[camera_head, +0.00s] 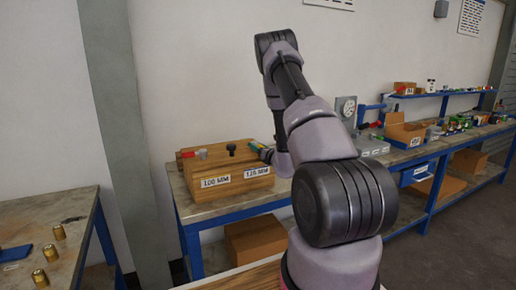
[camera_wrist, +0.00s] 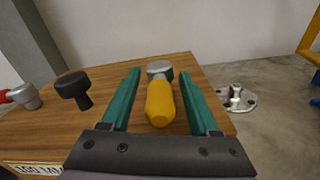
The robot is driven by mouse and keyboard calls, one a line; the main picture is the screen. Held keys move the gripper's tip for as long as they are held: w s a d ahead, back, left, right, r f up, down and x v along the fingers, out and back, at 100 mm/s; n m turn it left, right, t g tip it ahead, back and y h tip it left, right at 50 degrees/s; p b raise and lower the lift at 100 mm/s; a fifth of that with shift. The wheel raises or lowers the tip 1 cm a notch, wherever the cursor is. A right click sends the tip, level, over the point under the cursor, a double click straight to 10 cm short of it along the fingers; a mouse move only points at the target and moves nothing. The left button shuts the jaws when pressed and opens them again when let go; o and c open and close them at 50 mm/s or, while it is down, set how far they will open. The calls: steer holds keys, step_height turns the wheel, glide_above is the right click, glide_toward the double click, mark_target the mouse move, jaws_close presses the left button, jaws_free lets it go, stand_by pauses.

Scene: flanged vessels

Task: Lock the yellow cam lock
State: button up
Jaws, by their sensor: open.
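The yellow cam lock (camera_wrist: 160,105) has a rounded yellow handle and a grey metal head at its far end. It sits at the right end of a wooden block (camera_wrist: 215,125). My gripper (camera_wrist: 160,74) is open, with one teal finger on each side of the yellow handle. Gaps show between the handle and both fingers. In the head view my gripper (camera_head: 262,150) is at the right end of the block, above the 125 MM label (camera_head: 257,172). The cam lock is mostly hidden there.
Left on the block are a black knob (camera_wrist: 74,88) and a grey knob (camera_wrist: 27,96) with a red part. A metal flange plate (camera_wrist: 236,97) lies on the bench to the right. Boxes and small parts (camera_head: 440,130) fill the bench further right.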

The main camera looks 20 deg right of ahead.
jaws_close()
stand_by(1.4)
